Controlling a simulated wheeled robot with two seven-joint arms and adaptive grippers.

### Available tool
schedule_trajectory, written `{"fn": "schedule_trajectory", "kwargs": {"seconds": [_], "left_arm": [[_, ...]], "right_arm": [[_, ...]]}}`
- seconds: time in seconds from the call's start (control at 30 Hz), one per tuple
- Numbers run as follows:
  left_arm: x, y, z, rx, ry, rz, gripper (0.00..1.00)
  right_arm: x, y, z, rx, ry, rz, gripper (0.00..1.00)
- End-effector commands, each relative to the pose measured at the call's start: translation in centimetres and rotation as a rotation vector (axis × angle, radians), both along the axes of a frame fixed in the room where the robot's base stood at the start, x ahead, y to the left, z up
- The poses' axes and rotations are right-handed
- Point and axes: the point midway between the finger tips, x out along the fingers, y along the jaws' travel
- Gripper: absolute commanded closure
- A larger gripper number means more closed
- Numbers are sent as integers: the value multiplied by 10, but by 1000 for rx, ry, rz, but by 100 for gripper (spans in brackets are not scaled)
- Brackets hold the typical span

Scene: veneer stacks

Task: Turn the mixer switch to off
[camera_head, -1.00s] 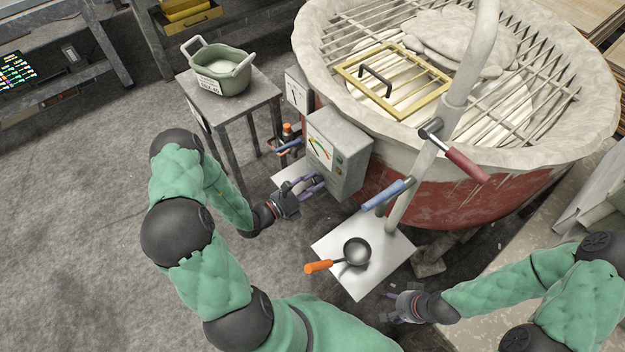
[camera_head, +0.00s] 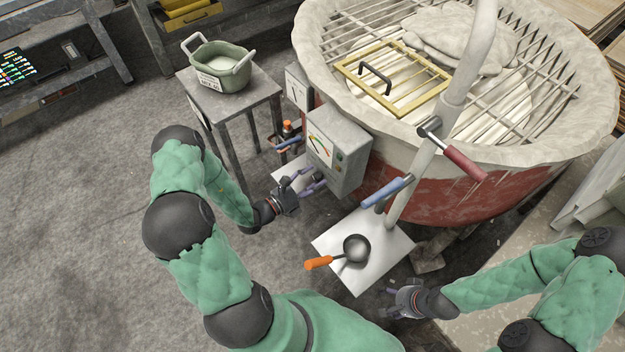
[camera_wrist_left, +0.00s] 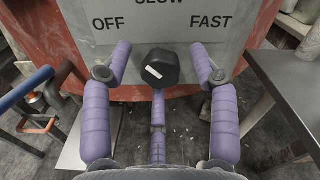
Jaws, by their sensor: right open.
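The black mixer switch knob (camera_wrist_left: 160,68) is on a grey panel (camera_wrist_left: 230,50) in the left wrist view, below the printed words OFF, SLOW and FAST. It has a small white mark; I cannot tell which word it points to. In the head view the grey control box (camera_head: 342,165) hangs on the mixer's side; its knob is hidden. My left gripper (camera_head: 312,178) is open at the box's lower left. In the wrist view its purple fingers (camera_wrist_left: 160,62) stand around the knob with gaps at both sides. My right gripper (camera_head: 402,298) is open and empty at the lower right.
The red and white mixer tub (camera_head: 440,195) fills the upper right. A ladle (camera_head: 355,248) lies on a white board (camera_head: 365,285) below the box. A green pot (camera_head: 222,70) stands on a small grey table (camera_head: 262,98). A blue lever handle (camera_head: 388,192) is right of the box.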

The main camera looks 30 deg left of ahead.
Motion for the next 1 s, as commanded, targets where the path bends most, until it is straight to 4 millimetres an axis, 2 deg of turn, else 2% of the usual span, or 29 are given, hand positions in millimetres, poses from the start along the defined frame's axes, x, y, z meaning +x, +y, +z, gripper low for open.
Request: {"fn": "schedule_trajectory", "kwargs": {"seconds": [0.17,0.33,0.8,1.0], "left_arm": [[-1,0,-1,0,2,0,40],[-13,6,-1,0,3,3,40],[-87,37,-1,-1,3,5,40],[-105,44,-1,0,2,3,40]], "right_arm": [[0,0,0,0,0,0,40],[0,0,0,0,0,0,40],[0,0,0,0,0,0,40],[0,0,0,0,0,0,40]]}}
